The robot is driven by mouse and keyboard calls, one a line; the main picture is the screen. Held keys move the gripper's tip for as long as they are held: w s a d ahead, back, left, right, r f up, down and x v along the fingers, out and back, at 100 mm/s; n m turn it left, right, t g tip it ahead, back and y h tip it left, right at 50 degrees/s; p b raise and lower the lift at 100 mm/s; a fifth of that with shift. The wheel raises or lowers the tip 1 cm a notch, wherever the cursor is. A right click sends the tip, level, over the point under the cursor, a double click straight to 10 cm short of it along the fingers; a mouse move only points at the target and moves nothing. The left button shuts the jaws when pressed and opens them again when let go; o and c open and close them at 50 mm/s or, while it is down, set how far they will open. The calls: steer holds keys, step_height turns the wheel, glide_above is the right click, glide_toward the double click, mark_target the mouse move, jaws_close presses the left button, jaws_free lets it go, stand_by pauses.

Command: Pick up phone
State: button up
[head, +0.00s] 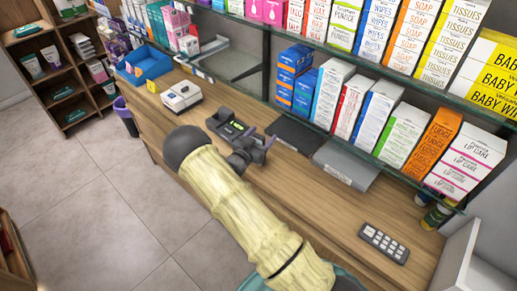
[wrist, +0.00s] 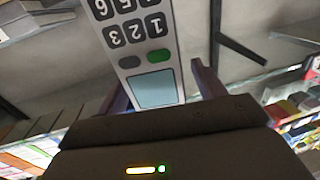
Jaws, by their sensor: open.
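In the wrist view a light grey keypad device (wrist: 142,40), which looks like a phone, shows between the purple fingers of my gripper (wrist: 162,84). Its digits are upside down, and a pale blue screen and a green key are nearest the palm. The top frame edge cuts it off. I cannot tell whether the fingers touch it. In the head view my open gripper (head: 254,144) is over the counter's middle. A keypad handset (head: 384,243) lies on the counter at lower right, apart from the gripper. I cannot tell whether both views show the same device.
The wooden counter (head: 325,215) is clear between my arm and the handset. A white device (head: 181,97) and a blue tray (head: 146,64) stand at the left. A dark flat box (head: 296,135) and a grey one (head: 345,165) lie below the boxed shelves.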

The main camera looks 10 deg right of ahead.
stand_by(0.3)
steer(key=c, duration=1.4)
step_height(320, 180, up, 10)
steer(key=b, duration=0.2)
steer(key=shift+b, duration=0.35)
